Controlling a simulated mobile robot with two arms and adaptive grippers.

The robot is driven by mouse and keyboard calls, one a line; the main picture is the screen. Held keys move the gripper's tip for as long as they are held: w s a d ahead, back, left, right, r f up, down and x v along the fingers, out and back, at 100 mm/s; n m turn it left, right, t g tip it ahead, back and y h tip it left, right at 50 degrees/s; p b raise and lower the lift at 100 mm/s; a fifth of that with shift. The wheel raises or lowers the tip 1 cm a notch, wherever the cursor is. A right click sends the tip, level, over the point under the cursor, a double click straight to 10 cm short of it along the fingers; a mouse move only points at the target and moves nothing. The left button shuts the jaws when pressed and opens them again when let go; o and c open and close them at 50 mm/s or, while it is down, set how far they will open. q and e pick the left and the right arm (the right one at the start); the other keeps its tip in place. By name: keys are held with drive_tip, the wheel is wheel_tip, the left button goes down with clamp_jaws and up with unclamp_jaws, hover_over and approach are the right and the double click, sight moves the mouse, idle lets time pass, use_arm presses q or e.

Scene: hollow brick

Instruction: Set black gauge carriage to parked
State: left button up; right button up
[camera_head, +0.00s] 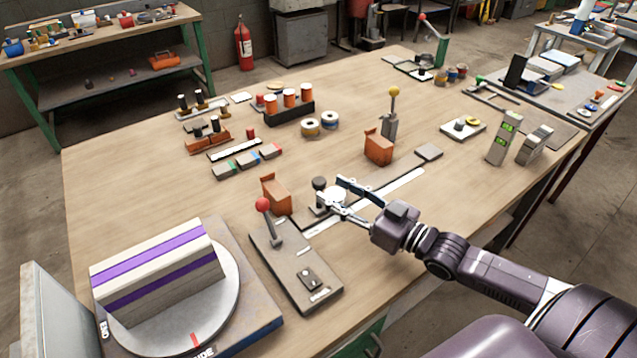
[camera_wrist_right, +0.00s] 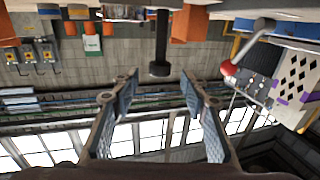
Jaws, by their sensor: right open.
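The gauge carriage shows a round black knob (camera_head: 319,183) on a pale base, near the left end of a dark rail with a white strip (camera_head: 395,188). Its black knob (camera_wrist_right: 160,68) also hangs upside down in the right wrist view, between the fingers in the picture. My right gripper (camera_head: 333,196) is open, just right of the knob, and partly hides the carriage base. I cannot tell whether it touches the carriage. Any parked mark on the rail is too small to read. My left gripper is not in view.
An orange block (camera_head: 276,196) stands by the rail's left end, another (camera_head: 378,147) farther along it. A red-knobbed lever (camera_head: 264,206) stands close left of the gripper. A striped block (camera_head: 160,270) rests on a turntable at front left. The wood table (camera_head: 130,165) has bare room behind.

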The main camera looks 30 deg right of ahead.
sight(325, 186)
drive_tip(key=shift+x, duration=2.65)
drive_tip(key=shift+c, duration=0.2)
clamp_jaws()
